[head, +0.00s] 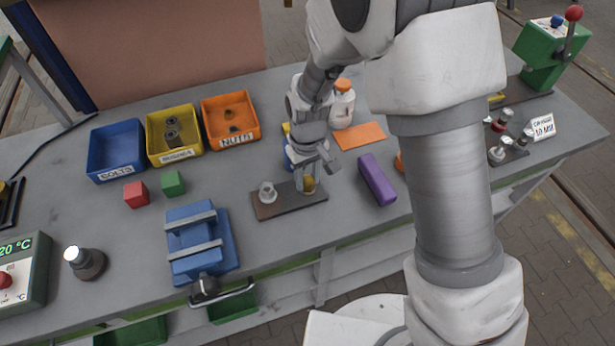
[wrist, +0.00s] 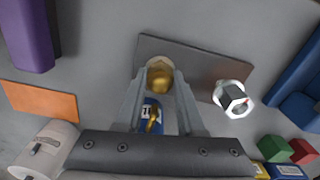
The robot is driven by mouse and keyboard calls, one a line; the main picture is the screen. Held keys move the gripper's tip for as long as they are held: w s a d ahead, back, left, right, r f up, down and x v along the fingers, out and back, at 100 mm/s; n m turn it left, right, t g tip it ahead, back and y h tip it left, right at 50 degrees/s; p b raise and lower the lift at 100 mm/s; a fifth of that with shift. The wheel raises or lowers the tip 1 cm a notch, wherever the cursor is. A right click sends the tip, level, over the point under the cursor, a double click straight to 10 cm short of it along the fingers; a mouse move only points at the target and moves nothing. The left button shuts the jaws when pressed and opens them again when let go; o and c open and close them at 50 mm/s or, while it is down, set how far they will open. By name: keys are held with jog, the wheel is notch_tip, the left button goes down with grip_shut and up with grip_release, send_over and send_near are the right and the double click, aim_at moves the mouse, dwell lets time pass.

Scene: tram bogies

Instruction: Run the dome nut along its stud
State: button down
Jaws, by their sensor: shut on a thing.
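The dome nut (wrist: 159,76) is brass-coloured and rounded. It sits between the fingertips of my gripper (wrist: 158,80), which is shut on it. In the head view my gripper (head: 307,188) points down at the right part of a dark plate (head: 268,210), and the nut (head: 309,184) shows as a small gold patch between the fingers. The stud under the nut is hidden. On the same plate a silver hex nut with a dark centre (wrist: 232,97) stands apart from my fingers; it shows in the head view too (head: 267,192).
A purple block (head: 377,180) lies right of the plate, and an orange sheet (head: 360,136) lies behind it. A blue vise (head: 201,243) stands at front left. Blue, yellow and orange bins (head: 117,151) stand at the back left. A white bottle (head: 342,107) is behind my gripper.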

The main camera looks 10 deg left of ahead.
jog(key=shift+m, duration=0.5)
jog(key=m, duration=0.3)
jog(key=shift+m+b, duration=0.3)
jog(key=shift+m, duration=0.1)
jog(key=m, duration=0.5)
jog(key=shift+p, duration=0.3)
jog(key=m+p, duration=0.1)
jog(key=m, duration=0.5)
jog(key=shift+r+p, duration=0.15)
jog(key=shift+p, duration=0.2)
jog(key=m+p, duration=0.2)
jog(key=m, duration=0.2)
jog(key=shift+w+m, duration=0.1)
jog(key=shift+m, duration=0.3)
jog(key=c, duration=0.8)
grip_release()
jog(key=shift+c, duration=0.2)
jog(key=o, duration=0.3)
